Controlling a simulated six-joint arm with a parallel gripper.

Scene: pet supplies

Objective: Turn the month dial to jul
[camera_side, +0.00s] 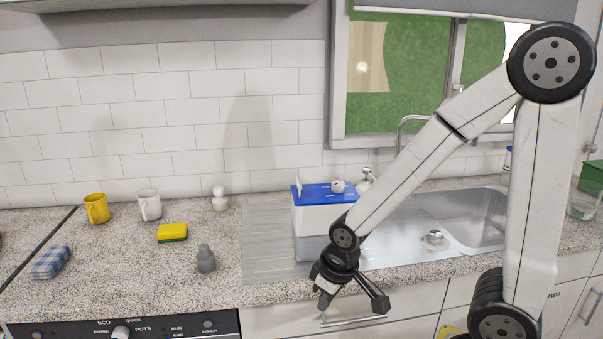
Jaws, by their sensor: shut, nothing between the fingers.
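A white and grey box with a blue lid (325,194) stands on the ridged steel drainboard. A small round whitish piece (338,186) and an upright white piece (298,185) sit on the lid. I cannot tell whether the round piece is the month dial, and no month lettering is readable. My gripper (323,313) is shut and empty. It hangs low in front of the counter's front edge, below and in front of the box, apart from the lid. My wrist covers the box's lower right part.
The sink (465,218) lies to the right, behind my arm. A yellow mug (96,209), a white mug (149,205), a yellow-green sponge (172,233), a grey bottle (205,259) and a folded checked cloth (51,262) stand left. A dishwasher knob (121,332) is at bottom left.

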